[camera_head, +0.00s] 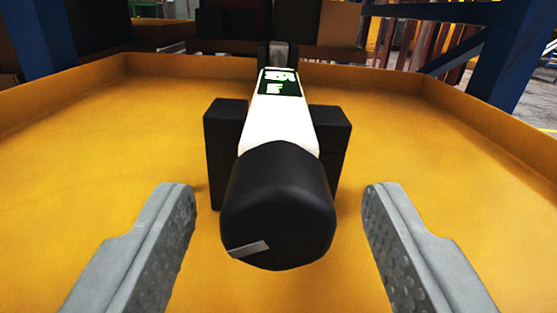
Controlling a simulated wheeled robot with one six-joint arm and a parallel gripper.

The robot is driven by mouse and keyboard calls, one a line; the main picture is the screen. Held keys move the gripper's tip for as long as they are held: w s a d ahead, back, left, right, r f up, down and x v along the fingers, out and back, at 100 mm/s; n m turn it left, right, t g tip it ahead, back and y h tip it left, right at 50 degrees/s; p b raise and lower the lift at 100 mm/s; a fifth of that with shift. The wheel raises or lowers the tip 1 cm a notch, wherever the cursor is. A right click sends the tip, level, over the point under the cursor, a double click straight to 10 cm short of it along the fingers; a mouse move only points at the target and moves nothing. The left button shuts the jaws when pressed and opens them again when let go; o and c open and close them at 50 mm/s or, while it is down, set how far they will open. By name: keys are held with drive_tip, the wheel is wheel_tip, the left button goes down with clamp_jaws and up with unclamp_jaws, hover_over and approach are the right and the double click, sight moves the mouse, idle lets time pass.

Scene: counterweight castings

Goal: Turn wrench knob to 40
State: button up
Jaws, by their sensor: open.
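The wrench lies pointing away from me, with a white body (281,122) and a dark display (278,82) with green-white marks too small to read. Its black knob (278,200) is the near end and faces me, with a grey mark (248,249) low on its face, left of centre. My gripper (278,200) is open, one grey finger on each side of the knob, with gaps on both sides and no contact visible. The wrench's far head (279,52) is small and partly hidden behind the body.
A black block holder (228,150) supports the wrench on both sides, just behind the knob. All stand in a yellow tray (420,140) with a low raised rim. The tray floor is clear left and right. Blue posts (510,60) and boxes (338,22) stand beyond.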

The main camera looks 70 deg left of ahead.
drive_tip(key=shift+w+a, duration=0.15)
drive_tip(key=shift+a, duration=0.25)
drive_tip(key=c, duration=1)
drive_tip(key=shift+o, duration=0.2)
drive_tip(key=shift+n, duration=0.8)
drive_tip(key=o, duration=1)
drive_tip(key=shift+c, duration=0.2)
drive_tip(key=v, duration=1.7)
drive_tip(key=shift+d, duration=0.2)
